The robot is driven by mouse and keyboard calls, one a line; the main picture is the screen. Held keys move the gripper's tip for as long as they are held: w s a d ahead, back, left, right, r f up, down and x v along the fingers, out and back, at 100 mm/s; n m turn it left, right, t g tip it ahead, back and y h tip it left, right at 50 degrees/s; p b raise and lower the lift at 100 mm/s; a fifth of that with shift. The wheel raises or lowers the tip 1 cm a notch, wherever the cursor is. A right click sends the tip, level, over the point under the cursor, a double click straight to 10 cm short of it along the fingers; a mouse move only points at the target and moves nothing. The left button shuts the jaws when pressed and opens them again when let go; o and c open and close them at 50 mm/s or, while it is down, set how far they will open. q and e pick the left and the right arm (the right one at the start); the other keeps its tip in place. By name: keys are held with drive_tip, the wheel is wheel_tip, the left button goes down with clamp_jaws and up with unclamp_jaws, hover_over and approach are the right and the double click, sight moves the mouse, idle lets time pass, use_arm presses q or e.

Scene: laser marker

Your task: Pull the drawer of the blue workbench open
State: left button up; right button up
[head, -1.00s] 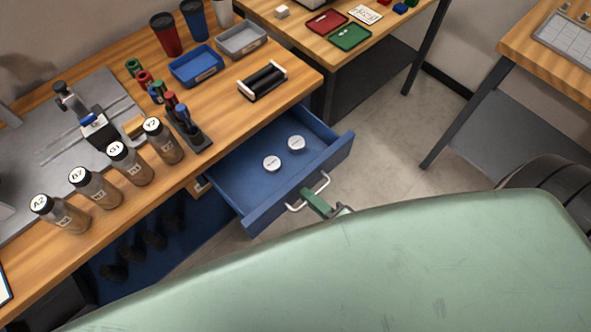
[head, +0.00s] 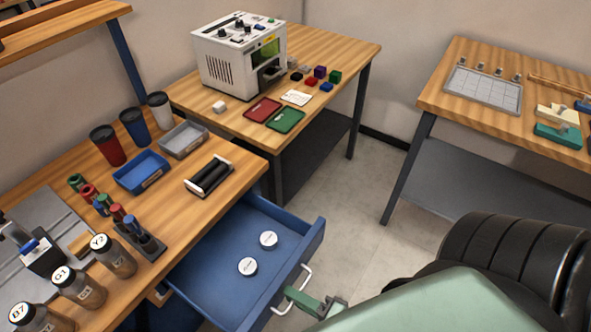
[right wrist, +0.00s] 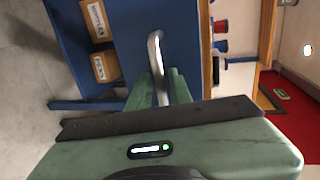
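The blue workbench drawer (head: 205,262) stands open, drawn out from under the wooden bench top (head: 222,161). Two white round lidded pieces (head: 268,240) (head: 247,267) lie inside it. Its pale bar handle (head: 305,277) is on the drawer front. My right gripper (head: 297,296) is at this handle, with green fingers on both sides of it. In the right wrist view the handle (right wrist: 155,50) runs in between the fingers of the gripper (right wrist: 163,82), which look closed on it. My green arm hides the floor in front. My left gripper is not in view.
The bench top holds bottles (head: 112,255), cups (head: 134,126), a blue tray (head: 141,172), a grey tray (head: 183,139) and a black roller (head: 209,176). A second table (head: 330,55) with a white machine (head: 238,55) stands behind. Floor (head: 345,200) is clear right of the drawer.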

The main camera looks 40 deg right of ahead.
drive_tip(key=v, duration=0.8)
drive_tip(key=shift+b, duration=0.45)
drive_tip(key=shift+w, duration=0.1)
